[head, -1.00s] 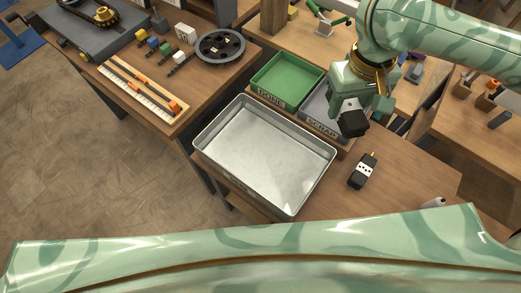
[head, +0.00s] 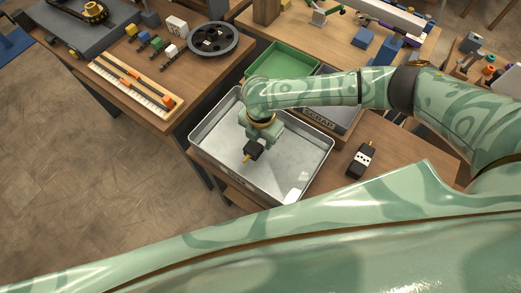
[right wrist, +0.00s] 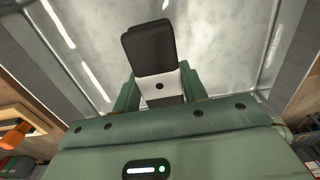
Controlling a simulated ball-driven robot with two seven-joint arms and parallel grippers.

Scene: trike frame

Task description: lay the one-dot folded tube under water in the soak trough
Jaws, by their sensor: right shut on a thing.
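The one-dot folded tube (head: 254,151) is black with a white band; the band and its single dot show clearly in the right wrist view (right wrist: 150,48). My right gripper (head: 262,138) is shut on it, with the band between the fingers. Gripper and tube are over the soak trough (head: 310,182), a shallow grey metal tray with a shiny, pale inside. I cannot tell how high the tube is above the water or whether it touches it. My left gripper is not in view.
Another black folded tube (head: 361,160), with more than one dot on its band, lies on the bench right of the trough. A green bin (head: 276,58) and a grey SCRAP bin (head: 318,117) stand behind the trough, partly hidden by my right arm.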

